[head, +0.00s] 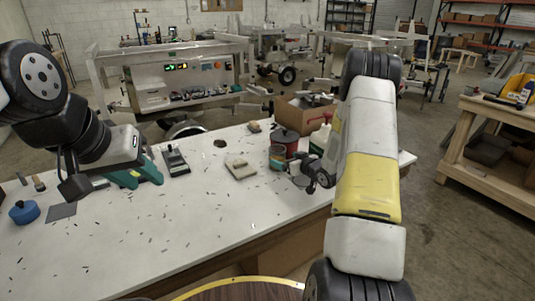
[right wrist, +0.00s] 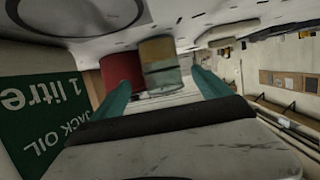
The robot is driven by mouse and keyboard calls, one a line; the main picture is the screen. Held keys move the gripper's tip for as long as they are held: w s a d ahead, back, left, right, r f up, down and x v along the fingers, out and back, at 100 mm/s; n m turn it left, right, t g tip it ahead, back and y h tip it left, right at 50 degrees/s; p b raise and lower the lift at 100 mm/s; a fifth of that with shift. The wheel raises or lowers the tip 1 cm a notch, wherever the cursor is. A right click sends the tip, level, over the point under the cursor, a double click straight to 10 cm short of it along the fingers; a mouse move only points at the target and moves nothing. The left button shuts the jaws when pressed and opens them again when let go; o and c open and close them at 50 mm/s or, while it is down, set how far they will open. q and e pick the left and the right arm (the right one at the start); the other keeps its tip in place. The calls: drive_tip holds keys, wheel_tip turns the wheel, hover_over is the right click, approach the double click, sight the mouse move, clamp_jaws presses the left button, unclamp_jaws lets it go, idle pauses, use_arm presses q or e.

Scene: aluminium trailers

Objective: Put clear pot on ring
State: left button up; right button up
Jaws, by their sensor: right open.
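A clear pot with a teal and tan band (head: 277,157) stands on the white table beside a red can, near the right end. In the right wrist view the pot (right wrist: 160,64) shows ahead, between and beyond the teal fingertips. My right gripper (right wrist: 160,82) is open and empty; in the head view its arm mostly hides it. A small dark round piece (head: 220,143) lies flat on the table left of the pot; I cannot tell if it is the ring. My left gripper (head: 138,174) hovers over the left part of the table, its teal fingers visible but their gap unclear.
The red can (head: 287,141) is right next to the pot, and a green-labelled oil bottle (right wrist: 40,105) is close to my right gripper. A beige block (head: 240,168), a dark meter (head: 175,161) and a cardboard box (head: 301,114) are nearby. The table's front middle has only scattered bits.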

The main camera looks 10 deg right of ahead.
sight(282, 157)
drive_tip(key=x, duration=0.5)
drive_tip(key=shift+a, duration=0.15)
drive_tip(key=shift+r, duration=0.1)
drive_tip(key=c, duration=1.8)
